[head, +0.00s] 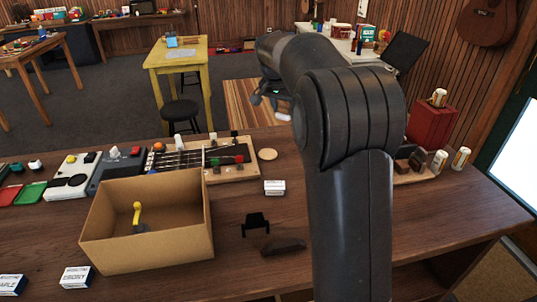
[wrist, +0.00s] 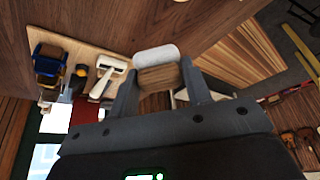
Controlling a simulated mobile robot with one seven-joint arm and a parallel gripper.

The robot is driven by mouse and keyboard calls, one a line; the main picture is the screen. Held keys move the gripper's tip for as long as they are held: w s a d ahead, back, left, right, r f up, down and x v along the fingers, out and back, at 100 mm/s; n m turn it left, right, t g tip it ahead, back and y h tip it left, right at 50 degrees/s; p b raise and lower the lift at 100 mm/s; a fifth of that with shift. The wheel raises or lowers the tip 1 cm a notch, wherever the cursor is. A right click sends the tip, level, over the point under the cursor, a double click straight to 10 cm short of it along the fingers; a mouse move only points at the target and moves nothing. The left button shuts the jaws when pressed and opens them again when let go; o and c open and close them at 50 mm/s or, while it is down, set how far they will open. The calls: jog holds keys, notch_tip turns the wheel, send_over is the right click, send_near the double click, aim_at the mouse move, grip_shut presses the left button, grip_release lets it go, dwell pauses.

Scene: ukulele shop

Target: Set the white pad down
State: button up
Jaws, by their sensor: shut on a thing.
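The white pad (wrist: 156,54) shows in the wrist view between the tips of my gripper (wrist: 160,72), with a wood-brown part below it. My gripper is shut on it. In the head view my gripper (head: 269,97) hangs near the bench's far edge, left of my arm, and a small white end (head: 283,117), likely the pad, shows just below it. The pad looks held in the air, clear of the bench (head: 330,255). My arm hides part of the bench behind it.
An open cardboard box (head: 145,255) with a yellow-topped item inside stands at the bench's left. Pedals and a ukulele neck jig (head: 205,158) line the back. A small white box (head: 274,187) and a black stand (head: 256,223) are mid-bench.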

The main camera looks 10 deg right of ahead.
jog(key=s+d, duration=0.1)
jog(key=d, duration=0.5)
notch_tip(320, 180, down, 5)
jog(key=shift+m, duration=0.4)
jog(key=w+a+f, duration=0.2)
jog(key=a, duration=0.1)
jog(key=w+a+f, duration=0.2)
jog(key=a, duration=0.1)
jog(key=w+a+f, duration=0.1)
jog(key=a+f, duration=0.2)
jog(key=shift+w+a, duration=0.4)
jog(key=shift+f, duration=2.05)
jog(key=shift+f, duration=0.1)
jog(key=o, duration=1)
jog(key=shift+c, duration=0.2)
